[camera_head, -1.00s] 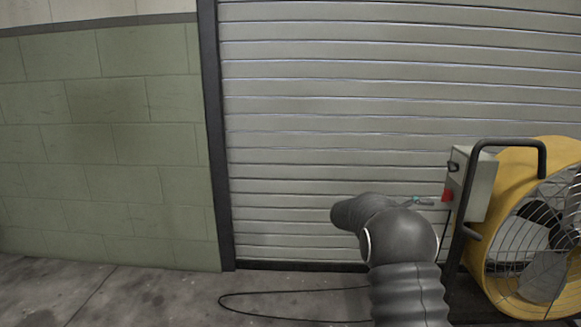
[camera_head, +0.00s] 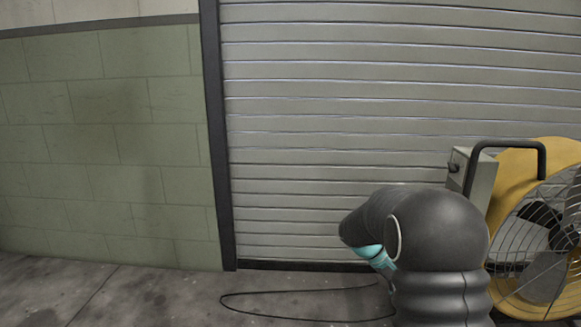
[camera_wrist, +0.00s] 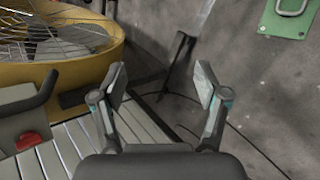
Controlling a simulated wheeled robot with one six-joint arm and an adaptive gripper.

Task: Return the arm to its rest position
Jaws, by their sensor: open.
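My arm shows in the head view as dark grey covered links at the lower right, bent at a rounded joint. My gripper (camera_wrist: 162,84) is in the wrist view with its two fingers spread apart and nothing between them. In the head view only a teal part shows below the arm's bend; the fingertips are hidden there. A yellow drum fan (camera_head: 512,200) stands right of the arm.
A grey control box (camera_head: 478,180) sits on the fan's side; a red switch (camera_wrist: 28,141) shows in the wrist view. A black cable (camera_head: 290,319) lies on the floor. A roller shutter (camera_head: 330,120) and a green block wall (camera_head: 100,160) stand behind. Floor at left is clear.

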